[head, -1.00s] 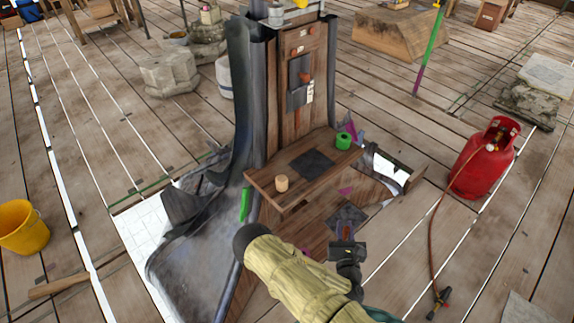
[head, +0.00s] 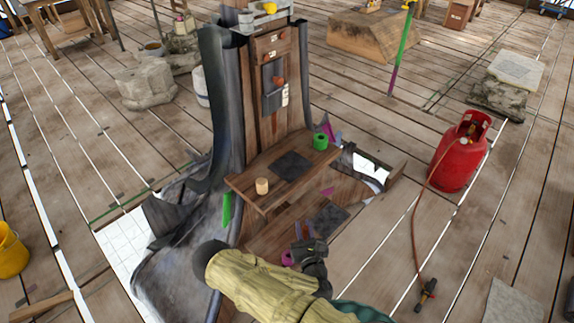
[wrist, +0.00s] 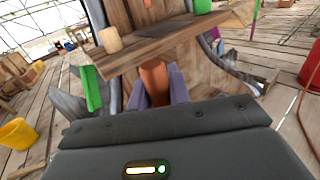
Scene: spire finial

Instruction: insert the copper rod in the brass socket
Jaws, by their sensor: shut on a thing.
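My gripper (wrist: 157,70) is shut on a copper-coloured rod (wrist: 154,82), which shows between its two purple-grey fingers in the wrist view. The rod's far end lies in front of the boards under the wooden shelf (wrist: 180,45); I cannot tell whether it touches them. In the head view the dark gripper (head: 311,252) is low in front of the shelf, and its fingers and the rod are mostly hidden. I cannot pick out the brass socket for sure. A yellow rounded thing (head: 269,8) sits at the top of the spire post (head: 292,110).
The shelf carries a tan cylinder (head: 262,186) and a green roll (head: 320,141). Grey sheet metal (head: 180,250) wraps the spire's left side. A red gas bottle (head: 460,152) with a hose stands on the right. A yellow bucket (head: 11,250) is at the left.

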